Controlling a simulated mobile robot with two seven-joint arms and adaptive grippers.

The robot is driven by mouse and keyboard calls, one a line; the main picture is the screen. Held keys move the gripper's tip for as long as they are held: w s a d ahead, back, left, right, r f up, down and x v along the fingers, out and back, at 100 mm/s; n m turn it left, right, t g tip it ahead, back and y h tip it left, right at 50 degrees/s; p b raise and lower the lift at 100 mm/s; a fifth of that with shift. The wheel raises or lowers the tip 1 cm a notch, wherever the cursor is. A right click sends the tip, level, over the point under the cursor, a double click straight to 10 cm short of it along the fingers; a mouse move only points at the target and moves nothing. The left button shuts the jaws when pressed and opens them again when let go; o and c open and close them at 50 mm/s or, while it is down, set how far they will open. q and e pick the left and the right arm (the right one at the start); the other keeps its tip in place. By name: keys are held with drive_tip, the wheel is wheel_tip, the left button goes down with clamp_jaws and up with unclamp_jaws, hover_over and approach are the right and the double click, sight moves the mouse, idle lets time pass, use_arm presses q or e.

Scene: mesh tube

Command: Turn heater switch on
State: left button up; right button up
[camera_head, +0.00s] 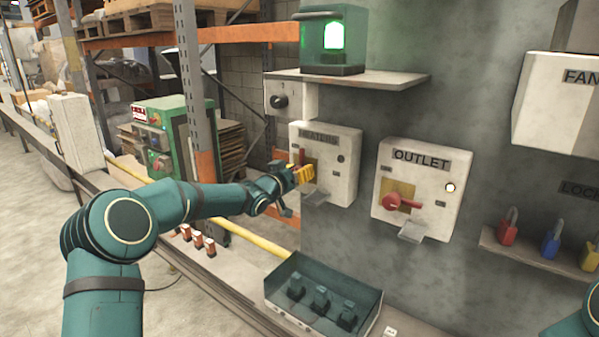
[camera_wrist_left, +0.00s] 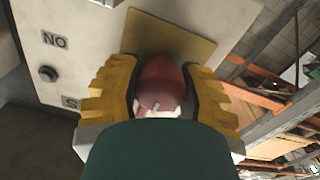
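The white heater switch box (camera_head: 346,170), labelled HEATERS, is on the grey wall left of the OUTLET box. Its red handle (camera_head: 301,157) shows just above my left gripper (camera_head: 296,177). In the left wrist view the red handle (camera_wrist_left: 162,80) sits between the yellow fingers of my left gripper (camera_wrist_left: 163,95), whose dark inner pads press close on both sides. The gripper looks shut on it. An ON label (camera_wrist_left: 55,40) appears upside down there, beside a dark, unlit round lamp (camera_wrist_left: 47,73). My right gripper is out of view.
The OUTLET box (camera_head: 433,172), with a red handle (camera_head: 402,202) and a lit lamp, hangs to the right. A shelf (camera_head: 390,78) with a green-lit device (camera_head: 333,42) is above. An open teal bin (camera_head: 372,297) stands below.

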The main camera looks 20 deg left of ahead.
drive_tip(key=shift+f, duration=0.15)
use_arm(q)
drive_tip(key=shift+m+b, duration=0.45)
drive_tip(key=shift+m, duration=0.15)
drive_tip(key=shift+m+b, duration=0.75)
drive_tip(key=shift+m, duration=0.35)
drive_tip(key=m+b, duration=0.3)
drive_tip(key=m, duration=0.3)
drive_tip(key=shift+d+b, duration=0.15)
drive_tip(key=shift+b, duration=0.15)
drive_tip(key=m+b, duration=0.2)
drive_tip(key=m, duration=0.2)
drive_tip(key=shift+f, duration=0.1)
drive_tip(key=shift+m+b, duration=1.05)
drive_tip(key=shift+m, duration=1.15)
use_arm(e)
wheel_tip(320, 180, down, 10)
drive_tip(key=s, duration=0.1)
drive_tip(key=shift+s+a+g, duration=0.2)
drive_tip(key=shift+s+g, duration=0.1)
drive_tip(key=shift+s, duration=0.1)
use_arm(q)
drive_tip(key=o, duration=1.2)
